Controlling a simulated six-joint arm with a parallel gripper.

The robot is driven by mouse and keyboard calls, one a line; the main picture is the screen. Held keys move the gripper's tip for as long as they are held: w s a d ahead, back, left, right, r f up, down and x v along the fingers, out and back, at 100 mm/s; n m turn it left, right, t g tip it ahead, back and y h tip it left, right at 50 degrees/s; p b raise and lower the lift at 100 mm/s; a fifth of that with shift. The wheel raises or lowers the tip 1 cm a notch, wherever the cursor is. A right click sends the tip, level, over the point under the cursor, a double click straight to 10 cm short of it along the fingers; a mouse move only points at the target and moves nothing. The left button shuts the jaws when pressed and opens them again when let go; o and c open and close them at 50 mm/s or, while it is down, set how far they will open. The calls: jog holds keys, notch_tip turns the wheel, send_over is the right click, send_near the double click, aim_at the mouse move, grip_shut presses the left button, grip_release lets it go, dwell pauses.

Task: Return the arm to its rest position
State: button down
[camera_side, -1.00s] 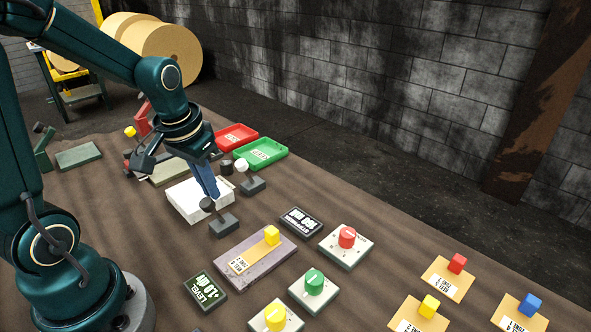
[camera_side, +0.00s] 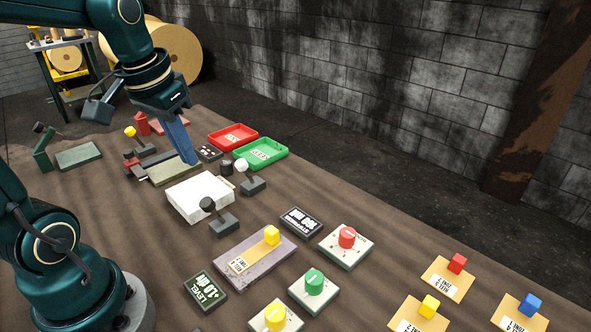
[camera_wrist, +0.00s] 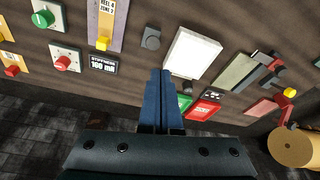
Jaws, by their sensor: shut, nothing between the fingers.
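My gripper (camera_side: 190,160) has blue fingers pressed together and holds nothing. In the side view it is over the back part of the table, beyond the white box (camera_side: 199,198) and near an olive-topped device (camera_side: 173,171). I cannot tell whether the fingertips are clear of that device. In the wrist view my gripper (camera_wrist: 160,75) points toward the table, with the white box (camera_wrist: 193,53) just beside the fingertips. My arm comes in from the upper left of the side view.
A red tray (camera_side: 232,136) and a green tray (camera_side: 261,152) lie at the table's back edge. Lever switches stand near the white box, including one with a black knob (camera_side: 222,225). Coloured knobs, displays and cubes on tags fill the front. A brick wall stands behind.

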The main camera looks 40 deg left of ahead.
jog(key=shift+s+r, duration=0.35)
